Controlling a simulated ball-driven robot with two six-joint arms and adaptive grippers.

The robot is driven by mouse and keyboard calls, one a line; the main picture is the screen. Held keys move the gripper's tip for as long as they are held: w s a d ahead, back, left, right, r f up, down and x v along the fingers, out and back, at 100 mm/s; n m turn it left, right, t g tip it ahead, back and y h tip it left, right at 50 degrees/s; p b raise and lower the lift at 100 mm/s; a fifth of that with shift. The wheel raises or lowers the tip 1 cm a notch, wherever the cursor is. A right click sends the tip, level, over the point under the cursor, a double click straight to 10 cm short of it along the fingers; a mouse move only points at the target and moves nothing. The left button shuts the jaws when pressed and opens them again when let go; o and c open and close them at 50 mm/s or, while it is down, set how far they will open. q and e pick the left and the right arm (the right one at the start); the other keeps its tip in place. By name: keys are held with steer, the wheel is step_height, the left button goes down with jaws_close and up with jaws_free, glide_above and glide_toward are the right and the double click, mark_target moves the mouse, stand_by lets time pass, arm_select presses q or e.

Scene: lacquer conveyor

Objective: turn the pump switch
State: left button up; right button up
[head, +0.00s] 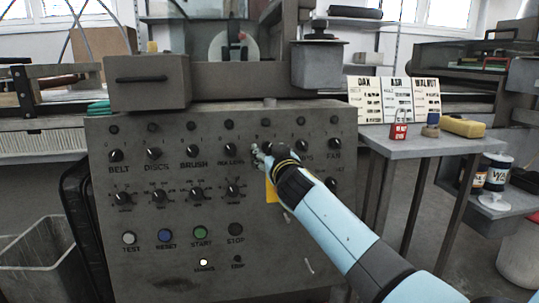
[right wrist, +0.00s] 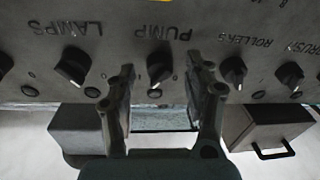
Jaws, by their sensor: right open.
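In the right wrist view the panel appears upside down. My right gripper (right wrist: 161,92) is open, with one finger on each side of the pump switch. I cannot tell whether either finger touches it. In the head view the right gripper (head: 260,156) is at the panel's upper row of knobs and hides the PUMP label. My left gripper is not in view.
The lamps knob (right wrist: 73,67) and rollers knob (right wrist: 233,71) flank the pump switch. Test, reset, start (head: 200,233) and stop buttons sit lower on the panel. A side table (head: 400,145) with labelled sample boards (head: 393,100) stands at right. A grey bin (head: 40,260) is at lower left.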

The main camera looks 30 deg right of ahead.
steer(key=shift+w, duration=0.4)
jaws_close()
